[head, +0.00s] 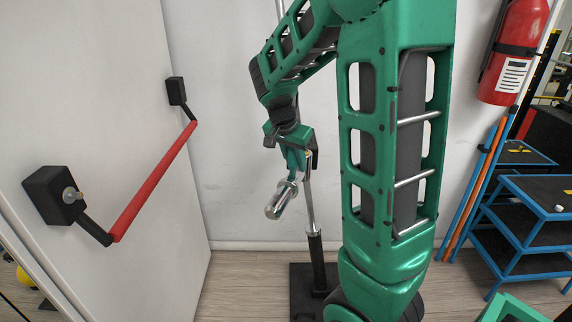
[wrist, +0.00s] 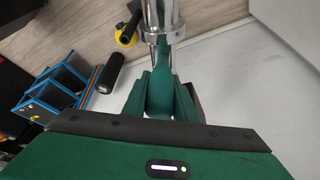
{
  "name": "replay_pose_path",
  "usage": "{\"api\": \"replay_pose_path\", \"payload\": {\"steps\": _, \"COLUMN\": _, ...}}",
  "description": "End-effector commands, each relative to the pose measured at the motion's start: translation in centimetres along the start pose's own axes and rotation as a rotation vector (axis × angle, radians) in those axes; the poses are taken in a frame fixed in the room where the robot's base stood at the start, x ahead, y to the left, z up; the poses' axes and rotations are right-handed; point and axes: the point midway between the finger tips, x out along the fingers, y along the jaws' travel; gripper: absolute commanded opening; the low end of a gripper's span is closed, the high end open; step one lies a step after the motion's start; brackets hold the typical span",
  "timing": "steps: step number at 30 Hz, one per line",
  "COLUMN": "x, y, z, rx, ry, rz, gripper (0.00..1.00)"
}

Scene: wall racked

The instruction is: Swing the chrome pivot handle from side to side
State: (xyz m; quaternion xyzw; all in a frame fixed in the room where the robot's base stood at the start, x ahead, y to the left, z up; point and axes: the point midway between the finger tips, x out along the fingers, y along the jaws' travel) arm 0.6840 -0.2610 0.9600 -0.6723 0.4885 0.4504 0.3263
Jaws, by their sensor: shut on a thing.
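The chrome pivot handle (head: 281,199) sticks out toward the lower left near the top of a thin upright post (head: 309,205). My gripper (head: 293,172) points down at it from above and is shut on its inner end, near the post. In the wrist view the handle (wrist: 162,22) runs up from between the two green fingers (wrist: 162,85) to the top edge. The fingers hide the gripped part, and the exact joint between handle and post is not clear.
The post has a black lower sleeve (head: 316,262) and a black floor plate (head: 300,285). A door with a red push bar (head: 152,185) stands at left. A fire extinguisher (head: 513,50) and a blue-framed shelf (head: 525,205) are at right. A white wall is close behind.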

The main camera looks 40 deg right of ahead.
Motion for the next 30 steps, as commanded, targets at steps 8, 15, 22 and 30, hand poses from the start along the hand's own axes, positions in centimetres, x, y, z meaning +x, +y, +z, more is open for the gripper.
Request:
{"api": "replay_pose_path", "payload": {"steps": 8, "x": 0.0, "y": 0.1, "z": -0.5, "rx": 0.017, "ry": 0.005, "rz": 0.001, "gripper": 0.00}}
{"api": "replay_pose_path", "payload": {"steps": 15, "x": 0.0, "y": 0.1, "z": -0.5, "rx": 0.017, "ry": 0.005, "rz": 0.001, "gripper": 0.37}}
{"api": "replay_pose_path", "payload": {"steps": 22, "x": 0.1, "y": 0.3, "z": -0.5, "rx": 0.017, "ry": 0.003, "rz": 0.004, "gripper": 0.44}}
{"api": "replay_pose_path", "payload": {"steps": 30, "x": -1.3, "y": 0.2, "z": -0.5, "rx": 0.015, "ry": 0.003, "rz": 0.002, "gripper": 0.44}}
